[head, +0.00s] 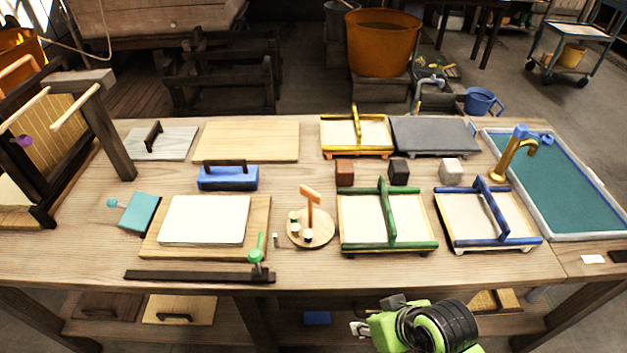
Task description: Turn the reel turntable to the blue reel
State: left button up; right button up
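The reel turntable (323,237), a small round wooden disc, sits near the front middle of the bench. An orange post with a tilted top piece (311,194) rises from it. Several small pale reels stand on its left and front side; a front one (308,239) seems to have a dark bluish band, but it is too small to be sure. My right gripper (358,328) is low at the front edge, below and right of the turntable and apart from it. Its fingers are small and partly hidden by my green and black arm. My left gripper is out of view.
Left of the turntable are a white sheet on a board (205,219), a green-knobbed clamp on a dark bar (200,276) and a small pale peg (275,240). A green-framed tray (388,246) stands close on its right. The bench front below the turntable is clear.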

jog(key=w+a+r+n+y, duration=0.2)
jog(key=w+a+r+n, duration=0.1)
jog(key=w+a+r, duration=0.3)
jog(key=n+g+h, duration=0.2)
jog(key=n, duration=0.1)
send_near(311, 190)
jog(key=shift+t+y, duration=0.3)
jog(key=x, duration=0.3)
jog(key=p+x, duration=0.1)
jog(key=x, duration=0.5)
jog(key=shift+s+d+f, duration=0.2)
jog(key=shift+s+f, duration=0.05)
jog(key=shift+f, duration=0.05)
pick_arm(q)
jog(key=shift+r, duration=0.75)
pick_arm(e)
grip_shut()
